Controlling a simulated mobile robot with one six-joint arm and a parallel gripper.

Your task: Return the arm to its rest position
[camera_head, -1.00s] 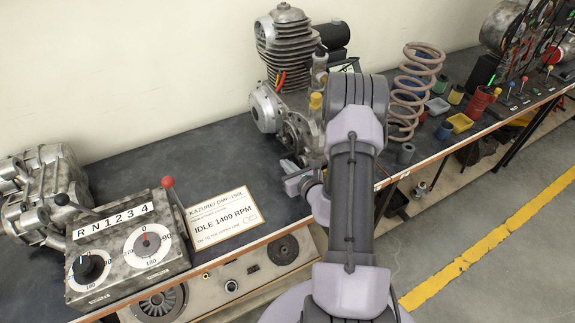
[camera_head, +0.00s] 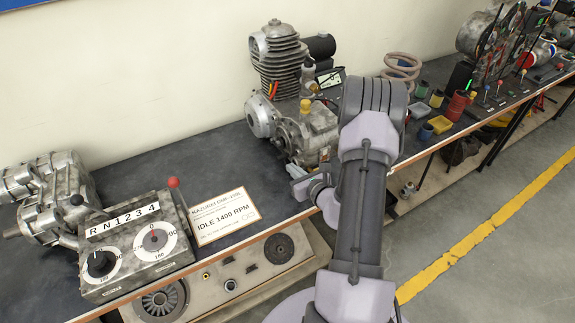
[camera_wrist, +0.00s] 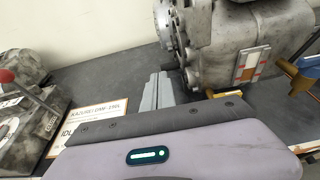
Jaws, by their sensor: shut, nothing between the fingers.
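My gripper (camera_head: 296,172) shows beyond the lilac and grey arm in the head view, low over the workbench and in front of the engine. In the wrist view its grey fingers (camera_wrist: 158,92) lie together with nothing between them. The engine (camera_head: 280,90), with a finned cylinder and a yellow cap, stands on the bench behind the gripper. In the wrist view the engine's metal casing (camera_wrist: 235,45) is close beyond the fingertips; I cannot tell the exact gap. My arm hides part of the bench to the right of the engine.
The gear control box (camera_head: 135,245) with a red-knobbed lever and the IDLE 1400 RPM card (camera_head: 224,215) are left of my gripper. A coil spring (camera_head: 403,68) and small coloured cups (camera_head: 437,98) stand right of the arm. Open floor with a yellow line (camera_head: 480,235) lies front right.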

